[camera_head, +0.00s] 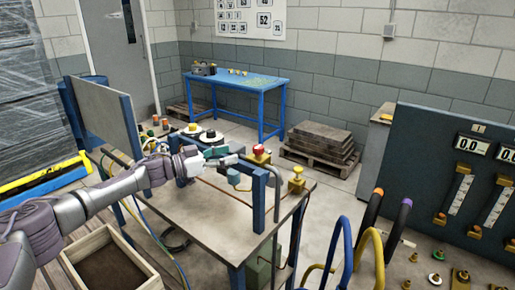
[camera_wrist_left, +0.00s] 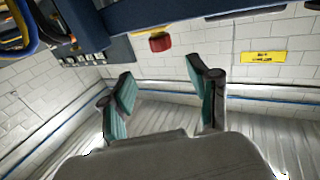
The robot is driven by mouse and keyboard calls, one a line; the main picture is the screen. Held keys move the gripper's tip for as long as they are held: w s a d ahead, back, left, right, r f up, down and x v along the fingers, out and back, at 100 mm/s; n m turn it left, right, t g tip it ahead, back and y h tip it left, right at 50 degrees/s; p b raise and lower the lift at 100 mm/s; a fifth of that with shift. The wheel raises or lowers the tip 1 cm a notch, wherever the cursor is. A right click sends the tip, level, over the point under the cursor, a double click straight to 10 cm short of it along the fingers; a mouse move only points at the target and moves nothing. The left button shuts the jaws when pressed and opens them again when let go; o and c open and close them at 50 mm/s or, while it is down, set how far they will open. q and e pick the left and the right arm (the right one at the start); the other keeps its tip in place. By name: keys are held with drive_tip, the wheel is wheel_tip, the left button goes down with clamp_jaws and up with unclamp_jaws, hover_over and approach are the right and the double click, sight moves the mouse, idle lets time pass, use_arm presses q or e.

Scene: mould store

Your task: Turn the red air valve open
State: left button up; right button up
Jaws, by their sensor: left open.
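The red valve knob (camera_head: 259,149) sits on a yellow body near the back edge of the workbench, behind a blue frame. In the left wrist view a red knob (camera_wrist_left: 160,42), seemingly the same valve, lies beyond the fingertips, roughly in line with the gap between them. My left gripper (camera_head: 226,160) is over the bench, to the left of the valve and apart from it. Its teal-padded fingers are spread and empty, as the left wrist view (camera_wrist_left: 160,74) also shows. My right gripper is not in view.
The blue frame (camera_head: 259,195) stands on the bench (camera_head: 190,205) close to my left gripper. A second yellow valve (camera_head: 297,180) stands at the bench's right. Blue and yellow hoses (camera_head: 338,240) and a dark gauge panel (camera_head: 440,150) are at the right. A blue table (camera_head: 240,85) stands behind.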

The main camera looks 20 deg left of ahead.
sight(258, 146)
use_arm(q)
drive_tip(key=p+x, duration=0.1)
drive_tip(key=x, duration=0.9)
drive_tip(key=shift+w+f, duration=0.2)
drive_tip(key=shift+w, duration=0.2)
